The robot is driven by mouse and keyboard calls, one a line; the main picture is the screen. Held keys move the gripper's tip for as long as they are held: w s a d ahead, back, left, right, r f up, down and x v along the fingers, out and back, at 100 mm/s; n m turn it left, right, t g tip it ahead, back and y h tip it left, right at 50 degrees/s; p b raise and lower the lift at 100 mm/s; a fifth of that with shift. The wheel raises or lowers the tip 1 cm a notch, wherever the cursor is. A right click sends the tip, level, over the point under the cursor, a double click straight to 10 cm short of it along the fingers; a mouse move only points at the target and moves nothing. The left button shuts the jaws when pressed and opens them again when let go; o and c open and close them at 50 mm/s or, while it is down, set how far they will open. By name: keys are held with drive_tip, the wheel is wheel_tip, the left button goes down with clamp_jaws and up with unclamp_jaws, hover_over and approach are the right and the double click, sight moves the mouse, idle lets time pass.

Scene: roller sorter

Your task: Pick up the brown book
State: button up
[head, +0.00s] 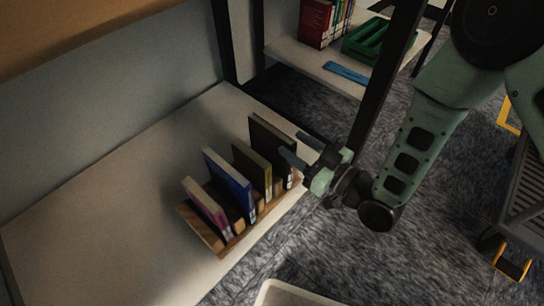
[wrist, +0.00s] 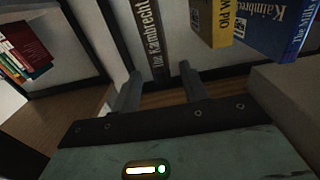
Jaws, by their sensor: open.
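The dark brown book (head: 263,140) stands upright at the far right end of a wooden rack (head: 201,229) on the pale shelf. In the wrist view its spine (wrist: 154,38), with white lettering, lies ahead of my gripper, roughly between the fingers. My gripper (head: 292,145) is open and empty, to the right of the book and close to it. In the wrist view the two fingers (wrist: 161,74) are apart. I cannot tell whether either finger touches the book.
A yellow-olive book (head: 250,166), a blue book (head: 229,183) and a magenta book (head: 206,207) stand in the same rack. A dark post (head: 386,75) rises behind my gripper. Another shelf (head: 322,62) holds red books (head: 316,22) and a green tray (head: 372,42). The left shelf surface is clear.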

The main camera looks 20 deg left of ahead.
sight(280, 135)
drive_tip(key=b+x, duration=0.2)
drive_tip(key=x, duration=0.2)
drive_tip(key=shift+s+a+b, duration=0.15)
drive_tip(key=shift+b, duration=0.2)
drive_tip(key=shift+w+a, duration=0.25)
drive_tip(key=shift+a, duration=0.25)
clamp_jaws()
